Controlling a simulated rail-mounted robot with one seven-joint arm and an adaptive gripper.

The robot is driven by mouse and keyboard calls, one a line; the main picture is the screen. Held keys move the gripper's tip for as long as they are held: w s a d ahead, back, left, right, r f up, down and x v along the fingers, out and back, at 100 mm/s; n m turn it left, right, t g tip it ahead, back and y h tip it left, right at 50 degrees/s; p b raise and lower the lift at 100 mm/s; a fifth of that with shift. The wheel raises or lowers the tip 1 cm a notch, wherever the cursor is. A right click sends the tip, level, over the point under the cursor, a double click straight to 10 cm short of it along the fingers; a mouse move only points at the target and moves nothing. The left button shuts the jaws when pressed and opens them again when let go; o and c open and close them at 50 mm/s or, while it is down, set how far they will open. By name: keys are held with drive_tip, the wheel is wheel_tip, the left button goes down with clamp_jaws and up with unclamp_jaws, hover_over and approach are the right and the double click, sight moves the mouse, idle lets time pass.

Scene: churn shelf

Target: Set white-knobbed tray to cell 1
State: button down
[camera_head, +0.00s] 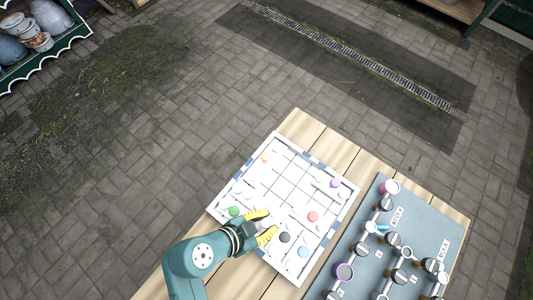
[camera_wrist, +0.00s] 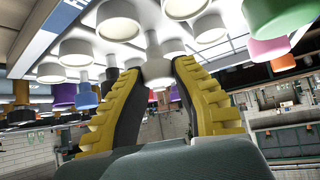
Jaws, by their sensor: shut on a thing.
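A white board (camera_head: 290,181) lies on a wooden table and carries several white pieces with coloured knobs. My gripper (camera_head: 271,223) is over its front part with its yellow fingers pointing right. In the wrist view, the fingers (camera_wrist: 157,75) are closed around a white knob (camera_wrist: 157,70); other white knobs (camera_wrist: 61,50) crowd beside it. In the head view the held piece blends into the white board. I cannot tell whether it is lifted, nor which cell is cell 1.
Around my gripper are a green knob (camera_head: 234,211), a black knob (camera_head: 285,237), a blue knob (camera_head: 303,252) and a red knob (camera_head: 313,217). Orange (camera_head: 265,157) and purple (camera_head: 335,183) knobs stand farther off. A grey-blue panel (camera_head: 375,215) with pipes and cups lies right.

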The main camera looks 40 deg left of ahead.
drive_tip(key=shift+f, duration=0.15)
drive_tip(key=c, duration=0.8)
unclamp_jaws()
drive_tip(key=shift+s+d, duration=0.1)
drive_tip(key=shift+s, duration=0.15)
drive_tip(key=shift+w, duration=0.1)
drive_tip(key=shift+r, duration=0.2)
drive_tip(key=v, duration=1.2)
drive_tip(key=shift+f, duration=0.15)
